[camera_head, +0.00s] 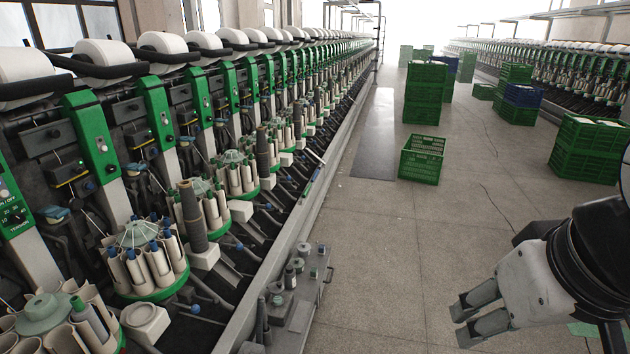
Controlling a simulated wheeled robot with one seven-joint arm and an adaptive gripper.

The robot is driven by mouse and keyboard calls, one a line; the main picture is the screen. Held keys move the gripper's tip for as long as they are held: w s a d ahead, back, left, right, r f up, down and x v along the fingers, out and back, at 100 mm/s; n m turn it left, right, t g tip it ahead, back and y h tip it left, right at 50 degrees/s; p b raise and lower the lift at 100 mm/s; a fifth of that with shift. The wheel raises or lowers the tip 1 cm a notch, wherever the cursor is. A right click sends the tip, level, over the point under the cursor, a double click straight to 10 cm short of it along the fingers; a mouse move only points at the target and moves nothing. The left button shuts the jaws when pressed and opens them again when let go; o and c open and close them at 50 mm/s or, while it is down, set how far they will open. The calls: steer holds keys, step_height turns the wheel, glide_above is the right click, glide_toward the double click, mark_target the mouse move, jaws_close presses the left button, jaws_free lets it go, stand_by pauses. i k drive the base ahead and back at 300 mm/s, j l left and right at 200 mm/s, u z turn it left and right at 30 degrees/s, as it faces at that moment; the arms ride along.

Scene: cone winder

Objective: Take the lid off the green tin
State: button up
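My gripper (463,325) is at the lower right, over the floor in the picture. Its two grey fingers point left and stand apart, with nothing between them. I cannot pick out a clearly green tin or its lid. Several small grey and dark containers stand on a grey metal bench (319,284) at the lower middle, left of my gripper. They are too small to tell which is a lidded tin. My gripper is well apart from them.
The winding machine (155,115) fills the left side, with white cones on top and bobbin holders below. A green crate (422,160) stands on the aisle floor (400,240). More green crates (585,150) stand at the right. The floor between is clear.

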mark_target(297, 262)
steer(key=i+l+u, duration=0.45)
steer(key=i+l, duration=0.15)
steer(key=l, duration=0.15)
steer(key=i+l+u, duration=0.25)
steer(key=l, duration=0.2)
steer(key=k+l+u, duration=0.1)
steer(key=l+u, duration=0.2)
steer(key=l, duration=0.8)
steer(key=i, duration=1.35)
